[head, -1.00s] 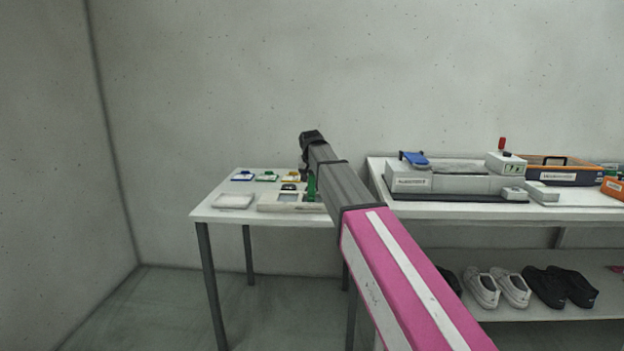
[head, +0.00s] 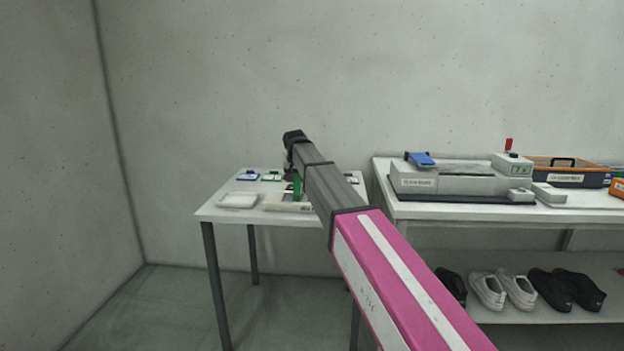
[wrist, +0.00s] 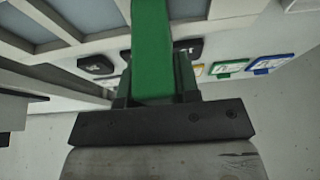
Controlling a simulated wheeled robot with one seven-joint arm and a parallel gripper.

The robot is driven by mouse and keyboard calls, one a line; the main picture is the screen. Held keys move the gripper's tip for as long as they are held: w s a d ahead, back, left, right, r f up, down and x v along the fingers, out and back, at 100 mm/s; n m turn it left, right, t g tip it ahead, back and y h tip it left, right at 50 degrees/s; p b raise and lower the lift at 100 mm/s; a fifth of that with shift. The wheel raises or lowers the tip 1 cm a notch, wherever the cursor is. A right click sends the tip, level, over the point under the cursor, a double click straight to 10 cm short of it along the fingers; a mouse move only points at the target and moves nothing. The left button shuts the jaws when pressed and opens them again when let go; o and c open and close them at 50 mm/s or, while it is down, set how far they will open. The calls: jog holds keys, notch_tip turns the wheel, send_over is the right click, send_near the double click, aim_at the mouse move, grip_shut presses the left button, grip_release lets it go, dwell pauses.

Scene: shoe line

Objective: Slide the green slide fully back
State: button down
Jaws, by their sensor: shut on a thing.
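The green slide (head: 298,188) stands up from a pale unit (head: 280,207) on the small white table, partly hidden behind my arm in the head view. In the wrist view the green slide (wrist: 152,50) is a long green bar running up from my gripper (wrist: 160,110), with more green at its base. My gripper is shut on it. The fingertips are mostly hidden by the dark bracket and the green part. In the head view my arm covers the right part of the unit.
Blue (head: 248,175) and green (head: 271,176) framed cards lie at the table's back. A white tray (head: 238,200) stands at the left. To the right, a bench holds a grey machine (head: 450,179) with a blue flap, and shoes (head: 502,289) sit on its lower shelf.

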jog(key=a, duration=1)
jog(key=shift+w+a, duration=0.2)
jog(key=shift+a, duration=0.05)
jog(key=c, duration=0.8)
grip_release()
jog(key=shift+a, duration=0.1)
jog(key=shift+c, duration=0.2)
jog(key=v, duration=1.1)
